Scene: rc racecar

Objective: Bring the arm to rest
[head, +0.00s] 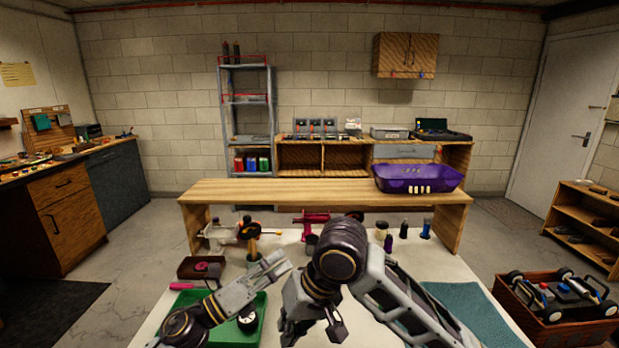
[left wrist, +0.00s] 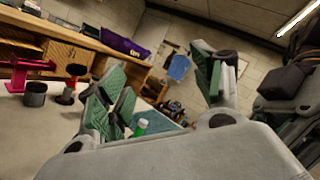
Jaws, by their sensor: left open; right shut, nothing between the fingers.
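My left arm comes in from the lower left in the head view. My left gripper (head: 268,265) is above the white table, near the green tray, and points up and to the right. In the left wrist view my left gripper (left wrist: 158,82) has its green-padded fingers spread wide with nothing between them. My right arm reaches in from the lower right. My right gripper (head: 311,334) hangs low over the table's front middle, pointing down, with its fingers empty and partly cut off by the picture's lower edge.
The green tray (head: 230,335) lies under my left arm. A red clamp-like tool (head: 312,222), small bottles (head: 426,230) and a teal mat (head: 465,305) are on the table. A purple bin (head: 418,180) sits on the wooden bench (head: 290,192). A crate (head: 545,328) with a car stands at right.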

